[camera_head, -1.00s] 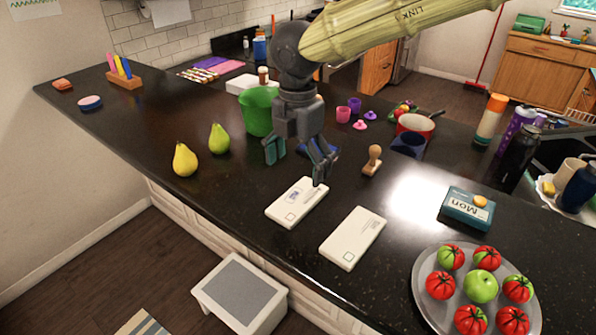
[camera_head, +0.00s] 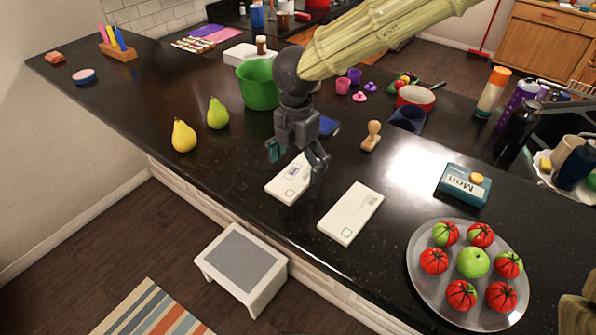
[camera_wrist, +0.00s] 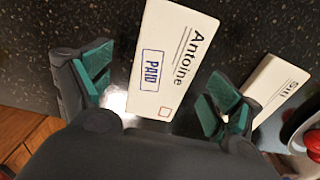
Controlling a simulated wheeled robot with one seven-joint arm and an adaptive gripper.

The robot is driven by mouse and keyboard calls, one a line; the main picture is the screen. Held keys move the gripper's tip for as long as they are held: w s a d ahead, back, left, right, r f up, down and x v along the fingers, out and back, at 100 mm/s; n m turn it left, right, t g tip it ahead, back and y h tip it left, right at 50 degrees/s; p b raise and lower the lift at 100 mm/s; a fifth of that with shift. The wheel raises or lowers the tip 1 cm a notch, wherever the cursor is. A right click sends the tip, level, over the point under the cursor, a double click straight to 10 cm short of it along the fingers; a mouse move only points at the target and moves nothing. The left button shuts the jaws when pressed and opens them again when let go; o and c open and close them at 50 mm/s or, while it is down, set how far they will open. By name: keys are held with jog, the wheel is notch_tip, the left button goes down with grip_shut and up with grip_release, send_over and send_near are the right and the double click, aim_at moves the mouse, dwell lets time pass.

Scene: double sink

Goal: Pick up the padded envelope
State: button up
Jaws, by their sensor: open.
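Two thick white envelopes lie flat on the dark counter. The left envelope (camera_head: 287,187) shows the name "Antoine" and a blue "PAID" mark in the wrist view (camera_wrist: 170,60). The right envelope (camera_head: 350,213) shows the name "Siti" in the wrist view (camera_wrist: 277,85). I cannot tell which one is the padded envelope. My gripper (camera_head: 297,160) is open and points down above the left envelope, hiding part of it. In the wrist view, its teal-padded fingers (camera_wrist: 153,95) stand on either side of the "Antoine" envelope, with nothing held between them.
A wooden stamp (camera_head: 371,136) stands to the right. Two pears (camera_head: 217,114) and a green bucket (camera_head: 258,86) are at the left. The counter's front edge is near the envelopes.

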aim_at(297, 177)
jog(key=shift+w+f, duration=0.45)
jog(key=shift+f, duration=0.45)
jog(key=shift+s+d, duration=0.1)
jog(key=shift+s, duration=0.45)
jog(key=shift+s+r, duration=0.25)
jog(key=shift+s, duration=0.25)
jog(key=shift+s+r, duration=0.25)
jog(key=shift+s, duration=0.25)
jog(key=shift+c, duration=0.6)
jog(key=shift+s+r, duration=0.1)
jog(key=shift+s, duration=0.05)
jog(key=c, duration=0.3)
jog(key=shift+w+f, duration=0.6)
jog(key=shift+w, duration=0.3)
jog(key=c, duration=0.6)
jog(key=shift+s, duration=0.3)
jog(key=shift+c, duration=0.3)
jog(key=shift+o, duration=0.2)
jog(key=shift+f, duration=0.1)
